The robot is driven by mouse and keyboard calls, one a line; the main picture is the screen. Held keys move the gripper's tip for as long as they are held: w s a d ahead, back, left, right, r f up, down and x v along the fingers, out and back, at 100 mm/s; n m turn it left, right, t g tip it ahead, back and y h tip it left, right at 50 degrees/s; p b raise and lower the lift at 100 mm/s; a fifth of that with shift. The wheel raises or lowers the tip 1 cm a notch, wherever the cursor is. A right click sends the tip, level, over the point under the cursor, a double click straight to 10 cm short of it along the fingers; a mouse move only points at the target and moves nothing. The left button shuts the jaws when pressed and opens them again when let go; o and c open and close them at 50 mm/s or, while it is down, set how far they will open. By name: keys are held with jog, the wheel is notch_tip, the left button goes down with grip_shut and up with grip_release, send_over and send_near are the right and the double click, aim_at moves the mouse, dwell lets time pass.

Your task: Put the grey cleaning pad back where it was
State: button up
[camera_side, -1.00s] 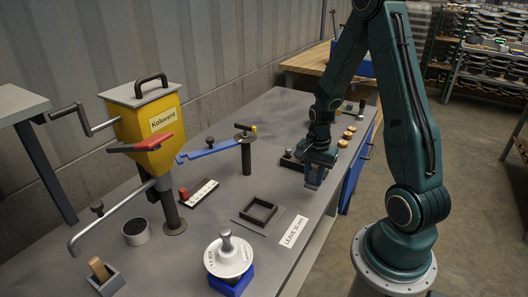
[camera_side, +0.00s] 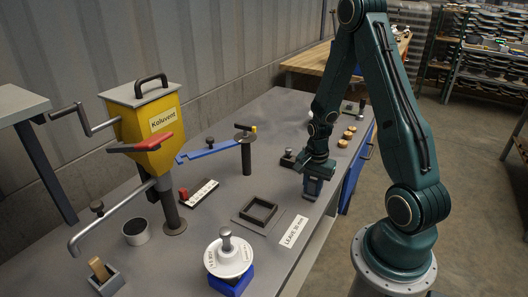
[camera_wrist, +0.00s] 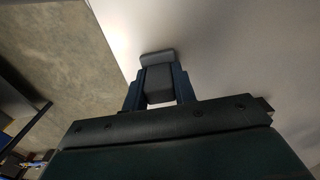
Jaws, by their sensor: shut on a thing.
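My gripper (camera_side: 312,188) is over the right front edge of the grey bench (camera_side: 215,255). In the wrist view its two blue fingers (camera_wrist: 158,88) are shut on a grey block, the cleaning pad (camera_wrist: 157,82), with a lighter grey end sticking out past the fingertips. In the side view the fingers hide most of the pad, and I cannot tell whether it touches the bench top.
A square dark frame (camera_side: 260,211) and a white label card (camera_side: 293,231) lie left of and nearer than my gripper. A black knobbed piece (camera_side: 287,159) is just behind it. A white disc on a blue base (camera_side: 229,257) and a yellow hopper (camera_side: 150,120) stand further left.

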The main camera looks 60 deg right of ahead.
aim_at(313, 181)
jog(key=shift+f, duration=0.15)
jog(key=o, duration=0.9)
jog(key=shift+o, duration=0.2)
notch_tip(313, 181, up, 12)
jog(key=shift+r, duration=0.2)
dwell(0.8)
